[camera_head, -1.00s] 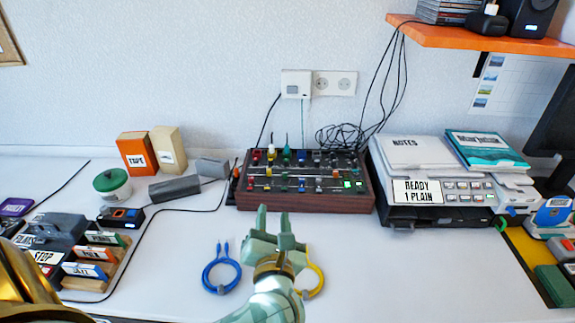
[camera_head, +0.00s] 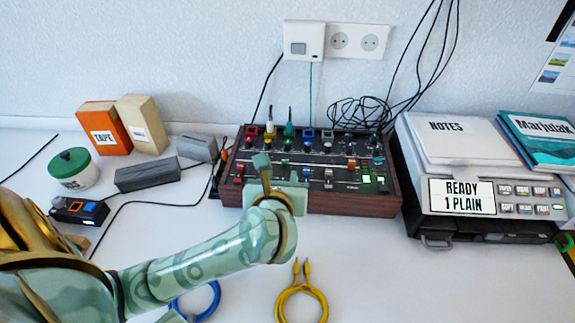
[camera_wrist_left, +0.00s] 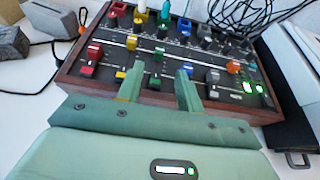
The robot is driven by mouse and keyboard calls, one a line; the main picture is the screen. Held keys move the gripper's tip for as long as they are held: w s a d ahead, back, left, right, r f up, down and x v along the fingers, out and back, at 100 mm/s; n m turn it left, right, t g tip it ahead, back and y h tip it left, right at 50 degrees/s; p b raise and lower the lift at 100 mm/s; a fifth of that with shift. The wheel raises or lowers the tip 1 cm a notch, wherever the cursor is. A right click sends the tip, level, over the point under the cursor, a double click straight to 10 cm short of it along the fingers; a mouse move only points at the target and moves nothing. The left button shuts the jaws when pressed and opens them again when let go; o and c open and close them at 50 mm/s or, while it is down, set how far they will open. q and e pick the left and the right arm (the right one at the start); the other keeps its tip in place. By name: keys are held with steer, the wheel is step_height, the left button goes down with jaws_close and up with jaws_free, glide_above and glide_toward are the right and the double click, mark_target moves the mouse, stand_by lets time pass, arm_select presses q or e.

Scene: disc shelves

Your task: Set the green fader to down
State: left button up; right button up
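The mixer-like panel (camera_head: 390,192), dark with wooden ends, stands against the back of the desk with rows of coloured faders and knobs. In the left wrist view, a small green cap (camera_wrist_left: 159,54), seemingly the green fader, shows beyond the gap between my fingers. A yellow cap (camera_wrist_left: 120,77) is beside the left finger and a blue cap (camera_wrist_left: 187,68) beyond the right one. My left gripper (camera_head: 283,172) is over the panel's front edge; its parted fingers also show in the left wrist view (camera_wrist_left: 160,70), with nothing between them. My right gripper is not in view.
A grey device with a READY display (camera_head: 460,195) stands right of the panel. Grey blocks (camera_head: 147,175) and a green-lidded jar (camera_head: 73,168) are at left. A yellow cable (camera_head: 302,300) lies in front; black cables lie behind the panel.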

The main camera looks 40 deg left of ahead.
mark_target(285, 164)
arm_select(q)
steer(key=b+x, duration=0.2)
steer(key=x, duration=0.5)
steer(key=shift+w+a+f+b, duration=0.1)
steer(key=shift+w+f+b, duration=0.1)
steer(key=shift+f+b, duration=0.2)
steer(key=shift+w+a, duration=0.2)
steer(key=shift+w, duration=0.1)
steer(key=shift+w+a, duration=0.15)
steer(key=shift+w, duration=0.1)
jaws_close()
